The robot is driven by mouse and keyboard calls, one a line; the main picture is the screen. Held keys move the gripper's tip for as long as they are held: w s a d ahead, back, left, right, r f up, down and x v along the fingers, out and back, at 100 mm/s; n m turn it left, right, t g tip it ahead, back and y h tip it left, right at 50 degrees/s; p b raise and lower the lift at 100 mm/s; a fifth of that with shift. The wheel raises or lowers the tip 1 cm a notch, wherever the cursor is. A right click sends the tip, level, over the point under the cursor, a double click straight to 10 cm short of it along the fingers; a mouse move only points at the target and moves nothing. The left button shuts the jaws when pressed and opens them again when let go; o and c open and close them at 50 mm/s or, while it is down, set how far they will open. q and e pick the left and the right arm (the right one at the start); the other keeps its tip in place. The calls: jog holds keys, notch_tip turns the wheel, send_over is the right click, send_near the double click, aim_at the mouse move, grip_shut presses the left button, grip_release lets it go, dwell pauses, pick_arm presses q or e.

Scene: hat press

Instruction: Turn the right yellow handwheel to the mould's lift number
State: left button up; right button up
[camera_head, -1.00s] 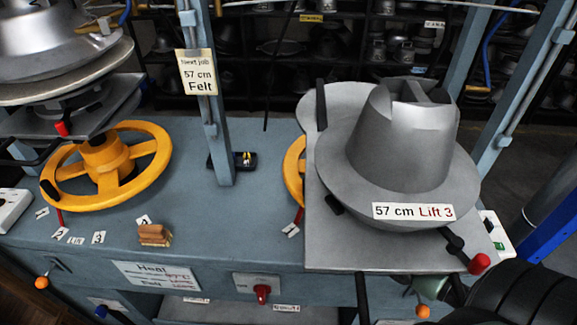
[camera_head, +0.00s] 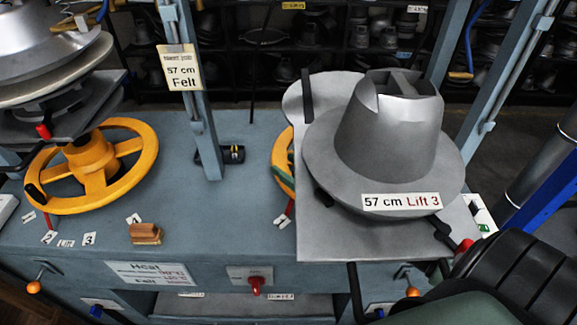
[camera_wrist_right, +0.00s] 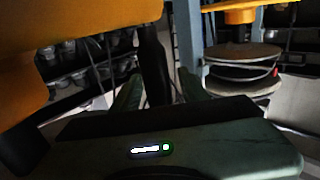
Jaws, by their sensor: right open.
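The right yellow handwheel (camera_head: 280,155) is mostly hidden under the plate (camera_head: 320,240) of the right press; only its left rim shows. A grey hat mould (camera_head: 385,130) on that plate bears the label "57 cm Lift 3" (camera_head: 401,202). A red pointer (camera_head: 290,208) hangs by a small number card (camera_head: 282,221), hard to read. In the right wrist view the wheel (camera_wrist_right: 75,25) looms close, and its black knob (camera_wrist_right: 154,65) stands between the two green fingers of my open right gripper (camera_wrist_right: 160,92). Contact cannot be told. In the head view, a green fingertip shows at the wheel rim.
The left press has its own yellow handwheel (camera_head: 92,165) with lift cards 2 and 3 in front. A brown block (camera_head: 146,233) lies on the bench (camera_head: 210,225). A blue post (camera_head: 190,110) carries a "57 cm Felt" card (camera_head: 181,68). Shelves of moulds stand behind.

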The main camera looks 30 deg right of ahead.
grip_shut()
dwell(1.4)
